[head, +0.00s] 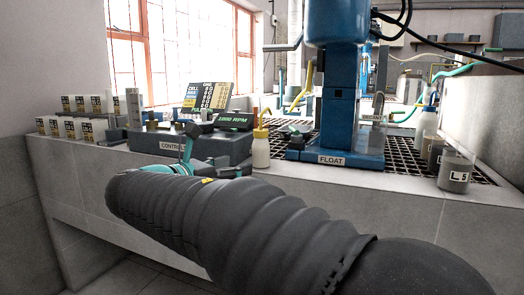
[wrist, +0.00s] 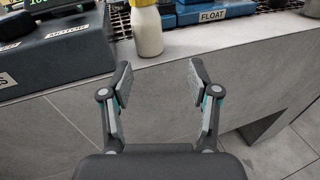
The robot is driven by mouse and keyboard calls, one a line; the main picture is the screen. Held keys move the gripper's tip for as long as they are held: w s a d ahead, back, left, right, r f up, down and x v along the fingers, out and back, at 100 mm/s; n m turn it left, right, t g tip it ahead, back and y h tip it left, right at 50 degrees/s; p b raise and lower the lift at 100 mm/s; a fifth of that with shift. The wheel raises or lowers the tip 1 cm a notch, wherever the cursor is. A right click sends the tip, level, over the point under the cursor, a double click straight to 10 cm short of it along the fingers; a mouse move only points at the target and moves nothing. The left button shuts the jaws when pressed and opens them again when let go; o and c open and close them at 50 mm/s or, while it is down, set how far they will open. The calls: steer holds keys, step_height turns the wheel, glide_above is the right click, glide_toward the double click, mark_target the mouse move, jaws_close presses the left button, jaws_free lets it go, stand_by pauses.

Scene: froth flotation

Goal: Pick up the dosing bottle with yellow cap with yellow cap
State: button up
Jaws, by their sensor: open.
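The dosing bottle with yellow cap (head: 261,146) stands upright on the front edge of the grey counter, between the control box and the blue machine. It has a cream body and a yellow top. In the wrist view the bottle (wrist: 147,32) is ahead of the jaws, its top cut off by the frame edge. My gripper (wrist: 160,80) is open and empty, in front of the counter face and short of the bottle, roughly lined up with it. In the head view my gripper (head: 196,160) is small and partly hidden by my arm.
The control box (head: 160,143) stands left of the bottle. The blue FLOAT machine (head: 335,145) stands right of it on a grating. A grey beaker (head: 455,173) and a bottle with a blue top (head: 427,125) are at the right. Several labelled containers (head: 70,128) sit far left.

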mark_target(255, 151)
steer(key=shift+n+t, duration=0.4)
steer(key=x, duration=0.4)
steer(key=a+x, duration=0.1)
steer(key=x, duration=0.3)
steer(key=w+x, duration=0.1)
steer(key=x, duration=0.3)
steer(key=shift+w+r, duration=0.2)
steer(key=shift+r, duration=0.2)
steer(key=c, duration=0.7)
